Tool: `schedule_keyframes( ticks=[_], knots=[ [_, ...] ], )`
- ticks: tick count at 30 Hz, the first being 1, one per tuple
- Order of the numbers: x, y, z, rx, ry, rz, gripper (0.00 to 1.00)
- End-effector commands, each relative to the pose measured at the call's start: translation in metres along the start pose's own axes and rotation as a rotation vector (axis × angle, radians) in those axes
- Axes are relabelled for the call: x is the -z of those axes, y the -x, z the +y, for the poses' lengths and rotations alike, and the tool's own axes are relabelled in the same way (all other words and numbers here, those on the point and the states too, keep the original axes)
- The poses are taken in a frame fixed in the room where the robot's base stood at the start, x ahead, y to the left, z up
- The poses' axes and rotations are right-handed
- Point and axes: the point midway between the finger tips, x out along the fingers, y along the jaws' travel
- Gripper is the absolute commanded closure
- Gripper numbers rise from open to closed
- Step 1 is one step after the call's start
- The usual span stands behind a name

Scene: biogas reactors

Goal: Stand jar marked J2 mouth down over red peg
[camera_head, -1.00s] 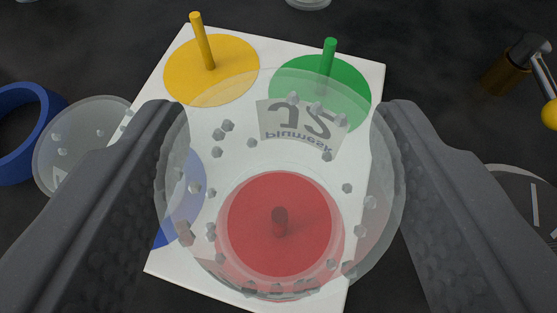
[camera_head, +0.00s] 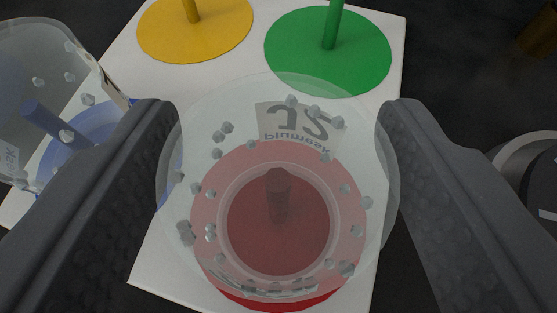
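The clear jar marked J2 (camera_head: 285,155) is between the two fingers of my gripper (camera_head: 278,108), which is shut on its sides. Its label reads upside down and mirrored, and drops cling to the glass. Through the jar I see the red peg (camera_head: 278,195) on its red disc (camera_head: 275,302). The jar's narrower far ring surrounds the peg in this view. I cannot tell whether the peg tip is inside the jar or how high the rim is above the disc.
The white board (camera_head: 150,270) also bears a yellow peg (camera_head: 192,10), a green peg (camera_head: 333,25) and a blue peg (camera_head: 55,125). Another clear jar (camera_head: 50,60) surrounds the blue peg in the view. A round grey-rimmed item (camera_head: 525,160) lies at the right on the dark surface.

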Motion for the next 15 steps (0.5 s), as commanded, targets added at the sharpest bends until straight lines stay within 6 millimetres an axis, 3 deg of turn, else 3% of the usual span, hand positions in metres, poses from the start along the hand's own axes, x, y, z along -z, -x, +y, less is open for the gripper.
schedule_keyframes(
  ticks=[2,15],
  knots=[
    [0.0000,0.0001,-0.0001,0.000,0.000,0.000,0.20],
    [0.0001,0.0076,-0.0003,0.000,0.001,0.000,0.20]
  ],
)
